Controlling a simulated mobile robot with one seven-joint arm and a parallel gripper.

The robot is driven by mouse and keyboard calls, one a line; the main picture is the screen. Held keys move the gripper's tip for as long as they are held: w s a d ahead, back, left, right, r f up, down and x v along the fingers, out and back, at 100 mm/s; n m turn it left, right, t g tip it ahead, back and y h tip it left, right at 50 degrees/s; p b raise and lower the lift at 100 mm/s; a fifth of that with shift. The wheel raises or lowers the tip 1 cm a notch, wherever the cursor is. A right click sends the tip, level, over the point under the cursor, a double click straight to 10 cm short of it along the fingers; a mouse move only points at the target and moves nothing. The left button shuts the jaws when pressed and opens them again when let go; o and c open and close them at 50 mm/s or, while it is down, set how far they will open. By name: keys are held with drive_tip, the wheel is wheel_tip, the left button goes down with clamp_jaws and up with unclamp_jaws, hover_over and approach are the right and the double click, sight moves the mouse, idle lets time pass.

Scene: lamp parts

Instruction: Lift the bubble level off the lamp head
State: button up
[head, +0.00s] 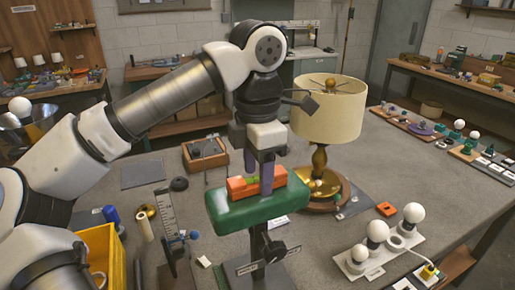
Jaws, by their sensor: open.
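An orange bubble level (237,186) with a small yellow-green vial lies on top of the green lamp head (232,215). The lamp head is a rounded green piece held up on a dark stand in the middle of the table. My gripper (259,176) points down from above, with its fingers at the middle of the level. The fingers are open, one toward the far side and one toward the near side of the level. The near finger hides part of the level. I cannot tell whether either finger touches it.
A brass lamp with a cream shade (328,110) stands close on the right. A rack of white bulbs (377,232) is at the front right. A yellow bin (101,247) and an upright ruler (166,213) are on the left. A wooden box (205,154) lies behind.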

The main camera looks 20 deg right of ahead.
sight(257, 175)
drive_tip(key=shift+f, duration=0.25)
clamp_jaws()
idle(0.4)
drive_tip(key=shift+r+p, duration=0.6)
drive_tip(key=shift+r, duration=0.3)
idle(0.3)
drive_tip(key=shift+r+p, duration=0.85)
drive_tip(key=shift+r, duration=0.25)
drive_tip(key=shift+r+p, duration=0.9)
drive_tip(key=shift+r, duration=1.1)
